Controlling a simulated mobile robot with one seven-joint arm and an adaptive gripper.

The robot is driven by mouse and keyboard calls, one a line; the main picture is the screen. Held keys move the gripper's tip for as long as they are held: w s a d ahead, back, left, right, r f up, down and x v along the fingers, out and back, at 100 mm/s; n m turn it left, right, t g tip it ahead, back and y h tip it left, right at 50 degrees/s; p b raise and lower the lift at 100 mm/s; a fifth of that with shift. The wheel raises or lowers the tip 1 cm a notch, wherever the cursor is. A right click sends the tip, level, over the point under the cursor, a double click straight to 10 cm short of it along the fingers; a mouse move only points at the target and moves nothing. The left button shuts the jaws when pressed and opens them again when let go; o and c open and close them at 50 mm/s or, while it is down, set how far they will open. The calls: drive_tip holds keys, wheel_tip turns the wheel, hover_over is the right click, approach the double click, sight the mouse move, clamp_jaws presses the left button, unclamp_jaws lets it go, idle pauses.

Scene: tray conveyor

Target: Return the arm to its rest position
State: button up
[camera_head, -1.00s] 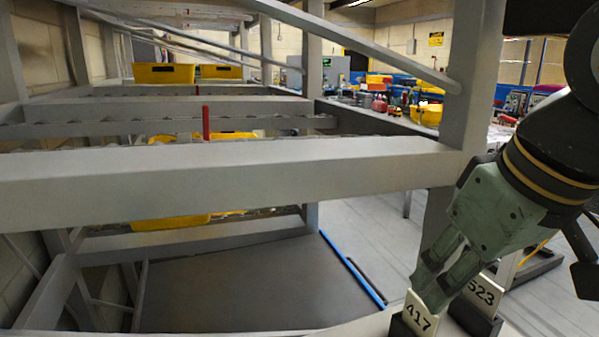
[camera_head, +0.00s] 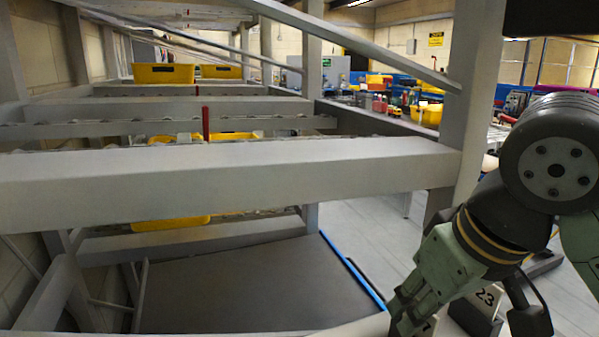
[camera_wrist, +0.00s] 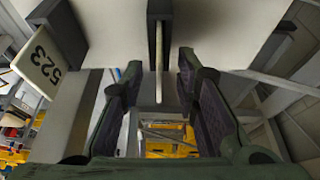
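My gripper (camera_head: 402,318) is at the lower right in the head view, pointing down and left, at the near white number card (camera_head: 430,326), which it mostly covers. In the wrist view its two fingers (camera_wrist: 160,85) stand apart. A thin pale plate (camera_wrist: 158,88) shows edge-on between them, in line with a dark holder (camera_wrist: 158,35), with a gap on each side. My arm is bent, not extended, at the right of the head view.
A grey rack frame (camera_head: 220,185) with long beams fills the left and middle. Yellow bins (camera_head: 163,74) stand on it at the back. A slanted brace and upright post (camera_head: 466,100) are close left of my arm. Open floor (camera_head: 365,235) lies beyond.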

wheel_tip(320, 180, up, 5)
drive_tip(key=shift+r+p, duration=0.15)
drive_tip(key=shift+p, duration=0.3)
